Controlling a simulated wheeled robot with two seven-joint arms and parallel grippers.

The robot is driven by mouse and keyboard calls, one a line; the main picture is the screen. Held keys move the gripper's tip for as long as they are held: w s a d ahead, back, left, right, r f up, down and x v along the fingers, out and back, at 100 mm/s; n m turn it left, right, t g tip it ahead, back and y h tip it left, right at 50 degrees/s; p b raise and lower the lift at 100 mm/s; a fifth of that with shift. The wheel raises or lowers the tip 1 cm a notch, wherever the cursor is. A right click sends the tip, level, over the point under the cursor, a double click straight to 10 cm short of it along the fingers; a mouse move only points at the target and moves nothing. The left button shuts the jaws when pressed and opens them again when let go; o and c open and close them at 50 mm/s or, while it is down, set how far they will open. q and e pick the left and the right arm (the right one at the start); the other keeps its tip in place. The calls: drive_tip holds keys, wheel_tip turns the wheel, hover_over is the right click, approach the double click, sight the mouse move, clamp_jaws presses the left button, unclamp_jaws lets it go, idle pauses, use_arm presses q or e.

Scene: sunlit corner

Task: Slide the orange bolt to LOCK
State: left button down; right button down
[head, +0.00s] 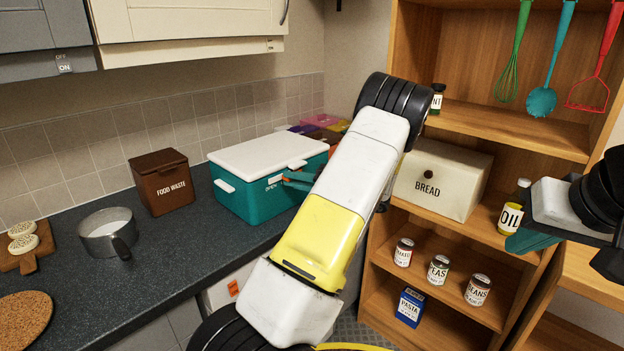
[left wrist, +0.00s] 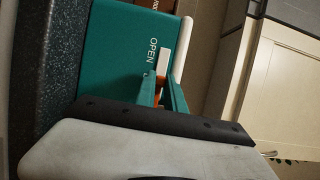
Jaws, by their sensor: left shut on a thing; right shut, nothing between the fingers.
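A teal cool box (head: 240,196) with a white lid (head: 268,152) stands on the dark counter. Its front bears the word OPEN; no LOCK mark shows. In the left wrist view the teal box (left wrist: 110,62) fills the upper left, with a white strip beside OPEN. My left gripper (head: 296,181) is at the box front, shut on the orange bolt (left wrist: 161,88), of which only a little shows between the teal fingers. My left arm covers the right part of the box front in the head view. My right gripper (head: 522,240) is shut and empty near the shelves.
A brown food waste bin (head: 161,182) and a saucepan (head: 107,232) stand left of the box. Coloured items (head: 322,128) lie behind it. Wooden shelves on the right hold a bread bin (head: 440,182), tins and an oil bottle (head: 512,208) close to my right gripper.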

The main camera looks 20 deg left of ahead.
use_arm(q)
drive_tip(key=c, duration=1.4)
unclamp_jaws()
drive_tip(key=shift+w+d, duration=0.1)
drive_tip(key=d, duration=0.7)
drive_tip(key=shift+d, duration=0.4)
